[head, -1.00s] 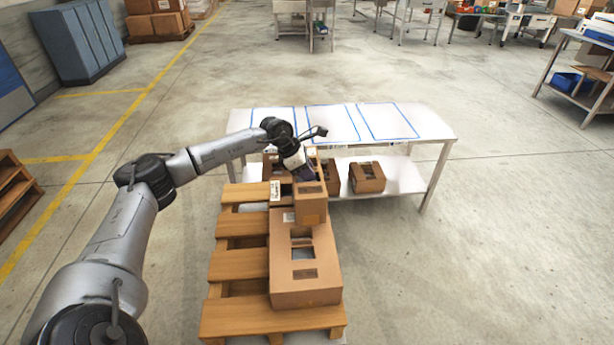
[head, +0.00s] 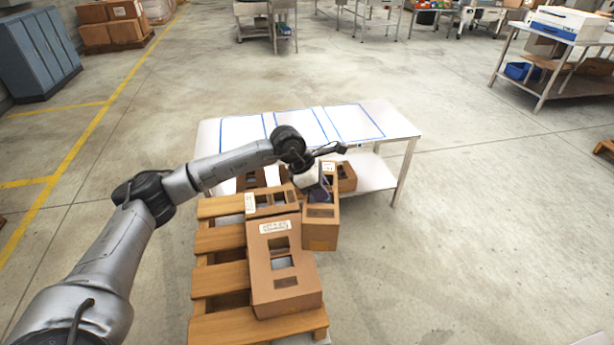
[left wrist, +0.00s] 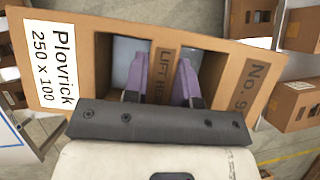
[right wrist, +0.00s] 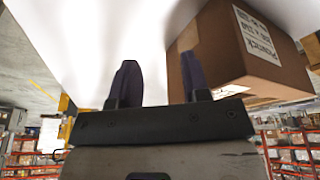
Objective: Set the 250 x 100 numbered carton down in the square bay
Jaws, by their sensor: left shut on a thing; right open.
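My left gripper (head: 318,190) is shut on a brown carton (head: 321,232), held up beside the right edge of the pallet stack. In the left wrist view the fingers sit in the top openings of this carton (left wrist: 210,75), whose label reads "Plovrick 250 x 100"; "No. 9" shows, the rest is hidden. Blue outlines mark a left bay (head: 240,130), a middle bay (head: 312,120) and a right bay (head: 355,121) on the white table (head: 402,126). The bays look empty; my arm partly covers the nearer ones. My right gripper (right wrist: 160,85) is open and empty, near a labelled carton (right wrist: 225,50).
A wooden pallet (head: 220,281) carries a large carton (head: 285,290) and a smaller one (head: 272,202) behind it. Cartons (head: 346,177) stand on the table's lower shelf (head: 375,180).

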